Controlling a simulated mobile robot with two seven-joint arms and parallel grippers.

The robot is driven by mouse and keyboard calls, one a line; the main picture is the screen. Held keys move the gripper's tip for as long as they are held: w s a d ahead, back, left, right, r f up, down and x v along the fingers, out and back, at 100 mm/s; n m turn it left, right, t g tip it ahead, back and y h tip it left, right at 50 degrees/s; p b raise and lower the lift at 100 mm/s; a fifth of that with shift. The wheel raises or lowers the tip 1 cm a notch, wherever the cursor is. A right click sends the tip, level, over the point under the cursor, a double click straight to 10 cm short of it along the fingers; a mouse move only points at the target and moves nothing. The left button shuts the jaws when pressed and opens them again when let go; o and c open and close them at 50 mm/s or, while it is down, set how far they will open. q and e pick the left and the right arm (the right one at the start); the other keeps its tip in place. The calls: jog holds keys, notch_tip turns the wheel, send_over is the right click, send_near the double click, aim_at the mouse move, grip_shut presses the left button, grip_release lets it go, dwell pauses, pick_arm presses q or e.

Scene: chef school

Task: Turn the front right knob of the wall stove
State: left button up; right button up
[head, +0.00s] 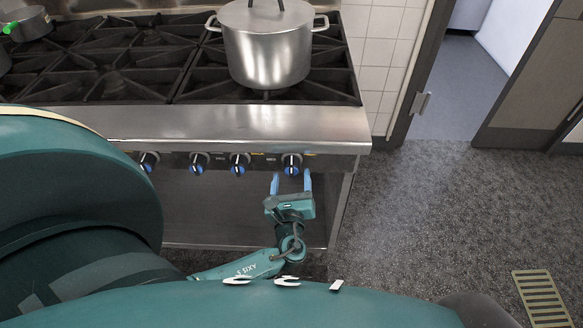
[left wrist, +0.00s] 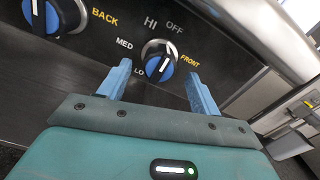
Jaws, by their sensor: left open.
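The wall stove (head: 240,122) stands ahead with a row of blue and silver knobs on its front panel. The front right knob (head: 292,164) is the rightmost one. In the left wrist view this knob (left wrist: 159,62) carries the label FRONT, with OFF, HI, MED and LO around it. My left gripper (head: 291,184) is open just below the knob in the head view. In the left wrist view its blue fingers (left wrist: 160,82) stand to either side of the knob, with nothing held. I cannot tell whether they touch it. My right gripper is not in view.
Another knob (left wrist: 55,14), labelled BACK, lies to the left. Open floor (head: 430,215) is at the right, beside a doorway (head: 465,85).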

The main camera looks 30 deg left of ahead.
aim_at(291, 173)
pick_arm(q)
jog(key=shift+x, duration=1.9)
jog(key=shift+c, duration=0.4)
jog(key=c, duration=0.9)
